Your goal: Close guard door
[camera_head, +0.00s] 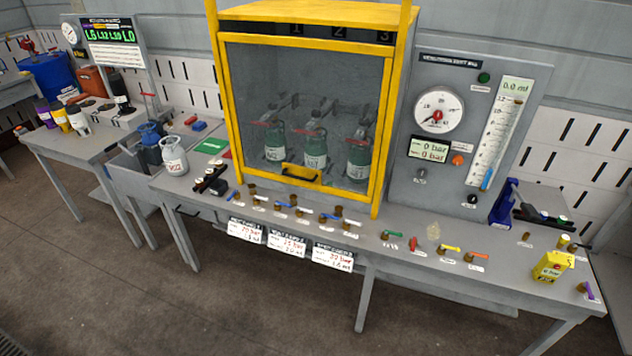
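The guard door (345,80) is a clear pane in a yellow frame on the front of a yellow cabinet (290,14). It covers the front opening, with its lower edge down near the bench top. I cannot tell whether it is latched. A yellow handle (301,173) sits low on the door. Neither of my grippers is in view.
Small valves with coloured levers (413,243) line the front of the bench (470,288). A gauge panel (455,130) stands right of the cabinet. A white cylinder (174,156) stands to the left. A yellow device (551,266) sits at the right end. The floor in front is clear.

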